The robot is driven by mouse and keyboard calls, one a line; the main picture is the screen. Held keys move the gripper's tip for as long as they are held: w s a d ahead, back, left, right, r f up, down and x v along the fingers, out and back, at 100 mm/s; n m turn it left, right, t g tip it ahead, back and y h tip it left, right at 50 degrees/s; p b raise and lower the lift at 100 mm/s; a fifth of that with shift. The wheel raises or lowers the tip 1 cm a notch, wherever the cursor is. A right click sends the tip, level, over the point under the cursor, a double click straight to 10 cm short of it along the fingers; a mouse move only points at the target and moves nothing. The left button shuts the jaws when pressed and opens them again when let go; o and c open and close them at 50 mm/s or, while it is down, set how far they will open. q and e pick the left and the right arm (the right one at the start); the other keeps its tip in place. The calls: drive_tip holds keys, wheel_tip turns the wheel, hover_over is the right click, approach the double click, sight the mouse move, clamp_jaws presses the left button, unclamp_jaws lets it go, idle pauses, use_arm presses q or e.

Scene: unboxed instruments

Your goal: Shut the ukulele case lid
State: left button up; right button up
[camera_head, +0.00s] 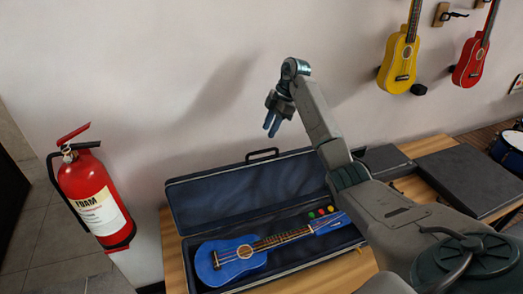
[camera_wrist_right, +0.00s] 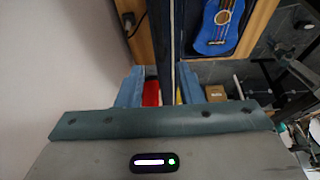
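The ukulele case lid (camera_head: 240,187) stands open, raised at the back of the case, with a black handle on its top edge (camera_head: 262,153). A blue ukulele (camera_head: 232,258) lies in the case base (camera_head: 300,262), with small coloured items beside its headstock. My right gripper (camera_head: 272,124) is above the lid, apart from it, with its blue fingers pointing down. In the right wrist view the fingers (camera_wrist_right: 160,90) are spread with a gap between them; the lid shows edge-on beyond (camera_wrist_right: 165,40), and the ukulele (camera_wrist_right: 220,25) is to its right. My left gripper is out of view.
The case rests on a wooden table (camera_head: 178,265). A red fire extinguisher (camera_head: 95,195) stands at the left. Yellow (camera_head: 400,58) and red (camera_head: 472,60) ukuleles hang on the wall. A closed dark case (camera_head: 470,178) lies at the right.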

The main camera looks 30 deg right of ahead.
sight(262, 151)
drive_tip(key=b+x, duration=0.4)
drive_tip(key=x, duration=0.2)
drive_tip(key=shift+w+a+f+p, duration=0.15)
drive_tip(key=shift+a+f+p, duration=0.2)
drive_tip(key=shift+f+p, duration=0.25)
drive_tip(key=shift+a+f, duration=0.1)
drive_tip(key=shift+f, duration=0.25)
drive_tip(key=shift+c, duration=0.2)
clamp_jaws()
